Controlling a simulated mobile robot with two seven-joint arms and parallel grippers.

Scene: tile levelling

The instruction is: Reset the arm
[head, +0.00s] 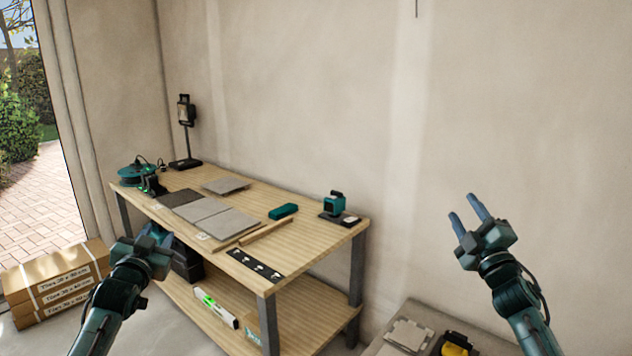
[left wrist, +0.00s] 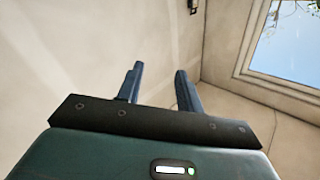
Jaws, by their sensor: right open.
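My left gripper (head: 157,235) is at the left of the head view, in front of the workbench's near left side. In the left wrist view its two blue fingers (left wrist: 160,76) stand apart with nothing between them, and bare wall shows beyond. My right gripper (head: 464,208) is raised at the right of the head view, in front of the plain wall. Its two fingers are apart and empty, pointing up and to the left. Both grippers are clear of the objects on the bench.
The wooden workbench (head: 290,230) holds grey tiles (head: 222,220), a teal block (head: 283,211), a teal device (head: 334,204) and a lamp (head: 185,120). A level (head: 215,308) lies on its lower shelf. Boxes (head: 55,280) stand at left. A low surface (head: 450,325) is at lower right.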

